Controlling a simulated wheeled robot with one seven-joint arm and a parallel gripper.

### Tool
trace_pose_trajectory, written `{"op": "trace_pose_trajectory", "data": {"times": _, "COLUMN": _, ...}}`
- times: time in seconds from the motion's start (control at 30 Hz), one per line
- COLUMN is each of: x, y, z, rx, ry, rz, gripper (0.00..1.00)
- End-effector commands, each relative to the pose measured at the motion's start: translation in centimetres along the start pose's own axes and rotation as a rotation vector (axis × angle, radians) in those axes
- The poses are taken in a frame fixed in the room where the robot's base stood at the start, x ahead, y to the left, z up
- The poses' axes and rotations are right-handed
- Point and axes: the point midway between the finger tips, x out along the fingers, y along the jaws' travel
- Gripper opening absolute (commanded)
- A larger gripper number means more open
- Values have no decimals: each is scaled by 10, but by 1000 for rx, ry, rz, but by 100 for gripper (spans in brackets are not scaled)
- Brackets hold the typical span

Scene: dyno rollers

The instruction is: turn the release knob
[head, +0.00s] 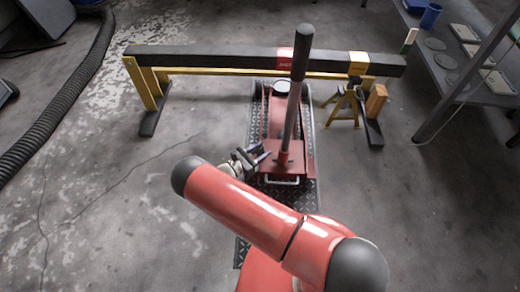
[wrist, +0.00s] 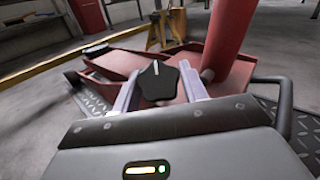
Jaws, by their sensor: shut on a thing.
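The release knob (wrist: 160,82) is a black, lobed knob with a white line on top, in the middle of the wrist view. My gripper (wrist: 158,92) has one finger on each side of it and is shut on it. The knob sits beside the base of the handle of a red floor jack (wrist: 112,62). In the head view my gripper (head: 260,155) reaches the jack's (head: 275,118) rear left side, and the knob cannot be made out there. The jack's handle (head: 292,105) stands nearly upright, with a black grip on top.
A black beam with yellow legs (head: 210,57) spans the floor behind the jack. A yellow jack stand (head: 346,105) and a wooden block (head: 376,101) stand to the right. A grey shelf (head: 450,60) is at the right, a black hose (head: 70,95) at the left. Open floor lies on both sides.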

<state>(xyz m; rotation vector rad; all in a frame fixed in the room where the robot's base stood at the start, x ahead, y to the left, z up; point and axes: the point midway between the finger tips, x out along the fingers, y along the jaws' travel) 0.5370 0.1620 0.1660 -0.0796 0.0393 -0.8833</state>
Motion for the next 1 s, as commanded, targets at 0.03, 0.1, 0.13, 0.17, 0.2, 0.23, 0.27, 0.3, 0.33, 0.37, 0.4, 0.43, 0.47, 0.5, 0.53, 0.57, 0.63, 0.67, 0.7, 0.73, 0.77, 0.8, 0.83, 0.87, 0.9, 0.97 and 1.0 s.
{"op": "trace_pose_trajectory", "data": {"times": 0.03, "x": 5, "y": -4, "z": 1, "rx": -4, "ry": -6, "rz": -11, "gripper": 20}}
{"op": "trace_pose_trajectory", "data": {"times": 0.1, "x": 5, "y": -3, "z": 1, "rx": -3, "ry": -7, "rz": -10, "gripper": 20}}
{"op": "trace_pose_trajectory", "data": {"times": 0.13, "x": 5, "y": -3, "z": 1, "rx": -3, "ry": -7, "rz": -10, "gripper": 20}}
{"op": "trace_pose_trajectory", "data": {"times": 0.17, "x": 5, "y": -3, "z": 1, "rx": -3, "ry": -7, "rz": -10, "gripper": 20}}
{"op": "trace_pose_trajectory", "data": {"times": 0.2, "x": 5, "y": -3, "z": 1, "rx": -1, "ry": -7, "rz": -11, "gripper": 20}}
{"op": "trace_pose_trajectory", "data": {"times": 0.23, "x": 5, "y": -2, "z": 0, "rx": 1, "ry": -7, "rz": -13, "gripper": 20}}
{"op": "trace_pose_trajectory", "data": {"times": 0.27, "x": 5, "y": -2, "z": 0, "rx": 5, "ry": -7, "rz": -17, "gripper": 20}}
{"op": "trace_pose_trajectory", "data": {"times": 0.3, "x": 5, "y": -1, "z": -2, "rx": 14, "ry": -7, "rz": -27, "gripper": 20}}
{"op": "trace_pose_trajectory", "data": {"times": 0.33, "x": 5, "y": -1, "z": -3, "rx": 23, "ry": -7, "rz": -37, "gripper": 20}}
{"op": "trace_pose_trajectory", "data": {"times": 0.37, "x": 5, "y": 0, "z": -4, "rx": 34, "ry": -6, "rz": -50, "gripper": 20}}
{"op": "trace_pose_trajectory", "data": {"times": 0.4, "x": 5, "y": 0, "z": -5, "rx": 50, "ry": -7, "rz": -70, "gripper": 20}}
{"op": "trace_pose_trajectory", "data": {"times": 0.43, "x": 5, "y": 1, "z": -6, "rx": 64, "ry": -7, "rz": -88, "gripper": 20}}
{"op": "trace_pose_trajectory", "data": {"times": 0.47, "x": 5, "y": 1, "z": -6, "rx": 79, "ry": -7, "rz": -106, "gripper": 20}}
{"op": "trace_pose_trajectory", "data": {"times": 0.5, "x": 5, "y": 1, "z": -6, "rx": 98, "ry": -7, "rz": -133, "gripper": 20}}
{"op": "trace_pose_trajectory", "data": {"times": 0.53, "x": 5, "y": 2, "z": -6, "rx": 113, "ry": -8, "rz": -151, "gripper": 20}}
{"op": "trace_pose_trajectory", "data": {"times": 0.57, "x": 5, "y": 2, "z": -6, "rx": 128, "ry": -6, "rz": -170, "gripper": 20}}
{"op": "trace_pose_trajectory", "data": {"times": 0.63, "x": 4, "y": 2, "z": -5, "rx": 158, "ry": -6, "rz": -209, "gripper": 20}}
{"op": "trace_pose_trajectory", "data": {"times": 0.67, "x": 4, "y": 2, "z": -5, "rx": 170, "ry": -5, "rz": -224, "gripper": 21}}
{"op": "trace_pose_trajectory", "data": {"times": 0.7, "x": 4, "y": 2, "z": -4, "rx": 183, "ry": -6, "rz": -241, "gripper": 20}}
{"op": "trace_pose_trajectory", "data": {"times": 0.73, "x": 4, "y": 1, "z": -3, "rx": 191, "ry": -6, "rz": -253, "gripper": 20}}
{"op": "trace_pose_trajectory", "data": {"times": 0.77, "x": 3, "y": 1, "z": -3, "rx": 198, "ry": -5, "rz": -263, "gripper": 20}}
{"op": "trace_pose_trajectory", "data": {"times": 0.8, "x": 3, "y": 1, "z": -2, "rx": 205, "ry": -4, "rz": -272, "gripper": 20}}
{"op": "trace_pose_trajectory", "data": {"times": 0.83, "x": 3, "y": 1, "z": -1, "rx": 208, "ry": -4, "rz": -277, "gripper": 20}}
{"op": "trace_pose_trajectory", "data": {"times": 0.87, "x": 3, "y": 1, "z": 0, "rx": 211, "ry": -4, "rz": -281, "gripper": 20}}
{"op": "trace_pose_trajectory", "data": {"times": 0.9, "x": 2, "y": 1, "z": 0, "rx": 213, "ry": -4, "rz": -284, "gripper": 20}}
{"op": "trace_pose_trajectory", "data": {"times": 0.97, "x": 2, "y": 1, "z": 1, "rx": 213, "ry": -3, "rz": -285, "gripper": 20}}
{"op": "trace_pose_trajectory", "data": {"times": 1.0, "x": 2, "y": 1, "z": 1, "rx": 213, "ry": -3, "rz": -284, "gripper": 20}}
